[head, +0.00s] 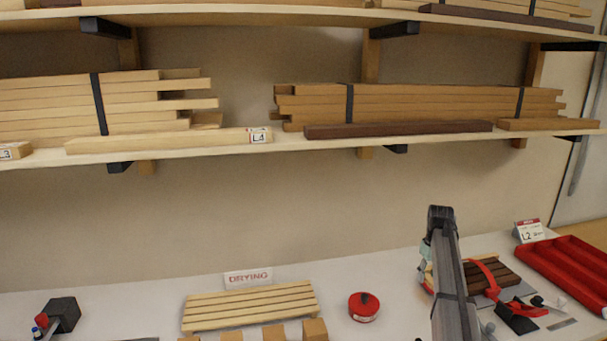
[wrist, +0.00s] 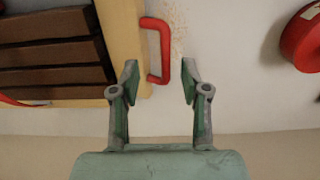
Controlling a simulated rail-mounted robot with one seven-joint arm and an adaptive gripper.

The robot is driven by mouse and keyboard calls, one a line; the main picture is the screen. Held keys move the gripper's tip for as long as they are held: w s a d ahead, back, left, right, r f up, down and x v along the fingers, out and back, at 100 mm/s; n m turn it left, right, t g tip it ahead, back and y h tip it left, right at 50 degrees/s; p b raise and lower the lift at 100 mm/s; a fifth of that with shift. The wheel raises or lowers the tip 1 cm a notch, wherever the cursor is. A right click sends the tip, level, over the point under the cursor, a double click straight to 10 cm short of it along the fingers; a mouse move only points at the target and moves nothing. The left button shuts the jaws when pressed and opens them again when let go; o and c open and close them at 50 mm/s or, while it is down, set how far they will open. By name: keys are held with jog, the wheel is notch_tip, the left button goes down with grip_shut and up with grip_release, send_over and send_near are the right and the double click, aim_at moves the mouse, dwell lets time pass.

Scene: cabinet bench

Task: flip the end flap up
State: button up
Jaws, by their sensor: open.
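A pale yellow wooden board (wrist: 124,40) with a red handle (wrist: 161,50) shows in the wrist view, along the end of a stack of dark brown slats (wrist: 50,55). It looks like the end flap; its hinge is not visible. My gripper (wrist: 160,78) is open, its two fingers either side of the handle's lower end. Whether they touch the handle I cannot tell. In the head view the dark slats (head: 482,278) lie on the bench right of my arm, which hides most of the flap and the fingers.
A round red container (head: 364,307) stands left of my arm. A red tray (head: 570,265) lies at the right. A pale slatted rack (head: 250,305) sits by a DRYING sign (head: 248,278). A shelf of timber (head: 230,146) hangs above the bench.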

notch_tip(320, 180, up, 6)
jog(key=p, duration=0.3)
jog(key=shift+r, duration=0.25)
jog(key=shift+a, duration=0.1)
